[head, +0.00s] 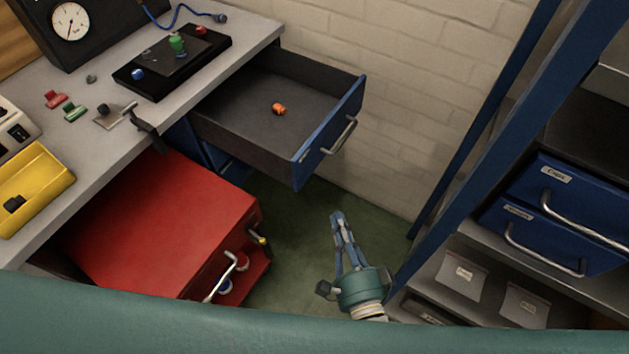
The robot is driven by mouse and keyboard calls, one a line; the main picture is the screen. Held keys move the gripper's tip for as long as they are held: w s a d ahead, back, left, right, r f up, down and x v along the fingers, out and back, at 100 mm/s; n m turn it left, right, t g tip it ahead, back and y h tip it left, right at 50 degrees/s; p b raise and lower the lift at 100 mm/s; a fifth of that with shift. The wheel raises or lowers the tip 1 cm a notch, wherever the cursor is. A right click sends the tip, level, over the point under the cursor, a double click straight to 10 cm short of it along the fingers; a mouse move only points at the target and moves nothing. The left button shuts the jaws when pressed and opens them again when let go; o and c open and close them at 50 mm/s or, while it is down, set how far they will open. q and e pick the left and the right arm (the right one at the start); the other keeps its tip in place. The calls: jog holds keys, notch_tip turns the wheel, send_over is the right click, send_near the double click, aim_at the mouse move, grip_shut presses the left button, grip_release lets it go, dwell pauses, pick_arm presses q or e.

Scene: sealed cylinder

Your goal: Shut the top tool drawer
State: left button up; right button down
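The tool drawer (262,129) under the workbench is pulled well out. It has a dark grey tray, a blue front panel (331,133) and a metal bar handle (340,136). A small orange object (279,109) lies on its floor. My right gripper (337,216) is over the green floor, below the drawer front in the picture and apart from it. Its fingertips appear together, with nothing visible between them. My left gripper is not in view.
A red cabinet (165,225) with a metal handle stands below the bench at left. The grey workbench (215,95) carries a black fixture and small parts. A blue-framed rack with blue drawers (560,220) stands at right. Green floor (300,220) is clear between them.

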jog(key=p, duration=0.2)
send_near(310, 161)
jog(key=w+d, duration=0.2)
jog(key=w, duration=0.1)
jog(key=shift+w+a+f, duration=0.1)
jog(key=shift+w+a, duration=0.15)
jog(key=shift+a, duration=0.4)
jog(key=shift+w+a, duration=0.25)
jog(key=shift+a, duration=0.35)
jog(key=shift+w+a+f, duration=0.1)
jog(key=shift+w+a, duration=0.2)
jog(key=shift+a, duration=0.35)
jog(key=shift+w, duration=0.1)
